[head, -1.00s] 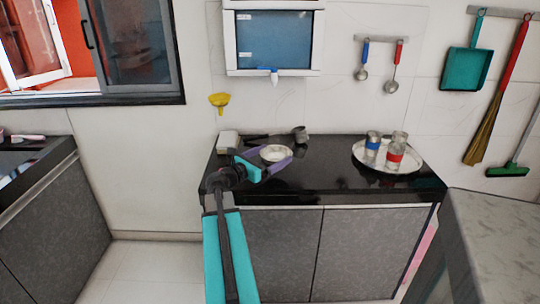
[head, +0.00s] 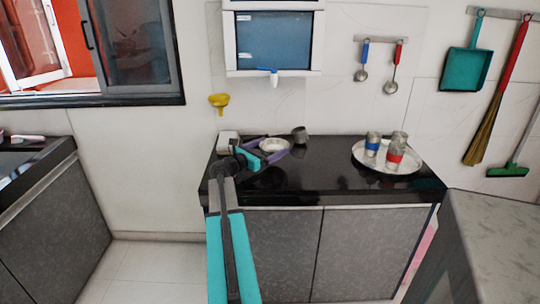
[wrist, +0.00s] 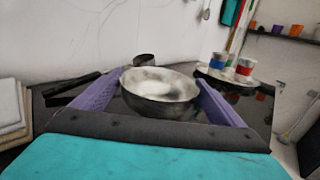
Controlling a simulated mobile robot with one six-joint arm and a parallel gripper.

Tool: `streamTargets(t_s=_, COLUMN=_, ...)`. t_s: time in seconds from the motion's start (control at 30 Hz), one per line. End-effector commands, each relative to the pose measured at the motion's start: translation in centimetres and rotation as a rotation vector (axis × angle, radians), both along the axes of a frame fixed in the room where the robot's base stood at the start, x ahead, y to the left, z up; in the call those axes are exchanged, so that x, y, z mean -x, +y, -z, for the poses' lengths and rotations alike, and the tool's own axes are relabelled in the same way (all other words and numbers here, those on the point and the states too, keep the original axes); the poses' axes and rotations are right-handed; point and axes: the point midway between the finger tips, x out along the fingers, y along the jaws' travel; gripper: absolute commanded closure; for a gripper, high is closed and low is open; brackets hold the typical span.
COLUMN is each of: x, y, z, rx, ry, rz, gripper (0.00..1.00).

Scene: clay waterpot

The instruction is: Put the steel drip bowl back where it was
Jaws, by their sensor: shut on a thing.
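The steel drip bowl (head: 274,145) is a shallow, pale metal bowl, upright near the back of the black counter. My gripper (head: 275,149) has its purple fingers on either side of the bowl and is shut on it. In the wrist view the bowl (wrist: 158,90) sits between the two purple fingers of my gripper (wrist: 160,98), with its open top up. I cannot tell whether its base touches the counter.
A small dark cup (head: 300,134) stands behind the bowl to the right. A steel tray (head: 369,164) with several banded tumblers is further right. Pale stacked slabs (head: 228,142) lie left. A dispenser tap (head: 273,76) hangs above. The counter (head: 320,185) front is clear.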

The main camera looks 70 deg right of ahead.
Motion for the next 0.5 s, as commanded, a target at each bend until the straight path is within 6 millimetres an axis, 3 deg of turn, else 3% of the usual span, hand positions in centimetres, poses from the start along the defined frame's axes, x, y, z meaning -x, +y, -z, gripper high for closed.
streamTargets(t_s=0.43, x=-0.5, y=-1.0, z=0.1, rx=0.0, ry=0.0, rz=0.0, gripper=0.31)
streamTargets(t_s=0.5, x=-0.4, y=-0.8, z=1.2, rx=-0.002, ry=0.001, rz=0.0, gripper=0.31)
